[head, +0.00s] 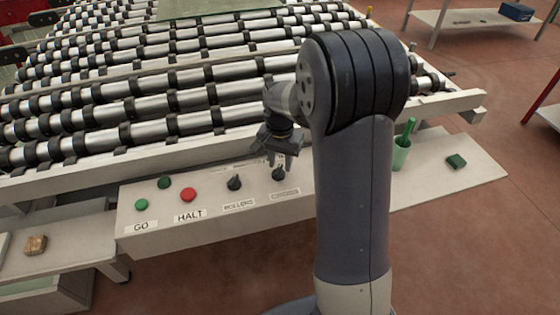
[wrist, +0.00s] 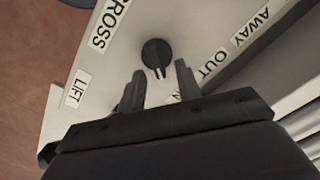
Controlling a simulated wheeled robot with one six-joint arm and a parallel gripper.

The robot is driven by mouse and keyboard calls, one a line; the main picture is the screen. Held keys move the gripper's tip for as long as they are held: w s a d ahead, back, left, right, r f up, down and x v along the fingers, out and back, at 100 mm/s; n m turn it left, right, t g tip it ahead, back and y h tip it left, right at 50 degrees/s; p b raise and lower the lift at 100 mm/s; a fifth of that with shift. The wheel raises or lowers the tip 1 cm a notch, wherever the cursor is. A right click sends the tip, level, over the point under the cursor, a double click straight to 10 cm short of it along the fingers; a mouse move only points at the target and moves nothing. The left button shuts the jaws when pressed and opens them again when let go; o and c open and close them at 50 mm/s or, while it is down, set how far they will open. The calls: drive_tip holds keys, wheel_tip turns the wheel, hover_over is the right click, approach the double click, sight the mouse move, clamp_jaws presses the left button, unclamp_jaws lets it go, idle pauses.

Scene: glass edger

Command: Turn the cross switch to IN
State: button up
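The cross switch is a round black knob (wrist: 156,52) on the pale panel, beside the CROSS label (wrist: 110,22) in the wrist view. A narrow ridge on it points toward my gripper. An OUT label (wrist: 215,64) lies to its right, and another label is mostly hidden behind a finger. My gripper (wrist: 160,68) has its two fingers apart, with nothing between them that I can see gripped. The knob shows just beyond the fingertips; I cannot tell if they touch. In the head view my gripper (head: 280,158) hangs over the right-hand knob (head: 279,174).
The panel also carries the ROLLERS knob (head: 234,183), a red HALT button (head: 188,195) and a green GO button (head: 141,204). The roller bed (head: 130,85) lies behind.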

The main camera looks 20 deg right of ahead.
sight(280, 166)
wheel_tip(280, 166, up, 10)
drive_tip(key=shift+r, duration=0.25)
idle(0.3)
wheel_tip(280, 166, down, 11)
drive_tip(key=shift+r, duration=0.2)
drive_tip(key=shift+f, duration=0.15)
drive_tip(key=shift+n, duration=0.3)
